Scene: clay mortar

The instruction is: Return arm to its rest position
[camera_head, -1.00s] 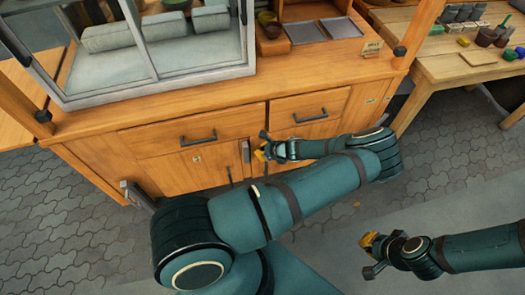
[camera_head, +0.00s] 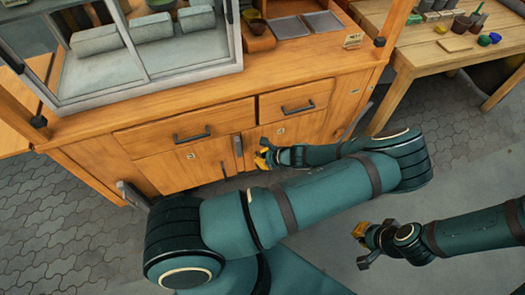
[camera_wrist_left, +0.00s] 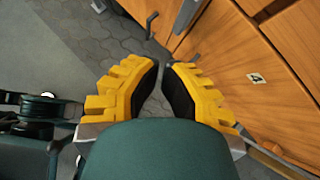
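My left gripper (camera_head: 263,156) is empty in the head view, at the end of my folded left arm (camera_head: 320,200). It appears just in front of the wooden cabinet's lower doors; whether it touches them I cannot tell. In the left wrist view its yellow fingers (camera_wrist_left: 162,75) stand slightly apart, with only floor showing between them. My right gripper (camera_head: 362,247) is at the lower right of the head view, over the paving. Its fingers are apart and nothing shows between them.
The wooden cabinet (camera_head: 225,118) has drawers and doors with protruding handles (camera_head: 192,134). A glass-fronted case (camera_head: 150,65) stands on it. A wooden table (camera_head: 425,55) with pots and small coloured items stands at the upper right. Paved floor (camera_head: 70,220) is open at lower left.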

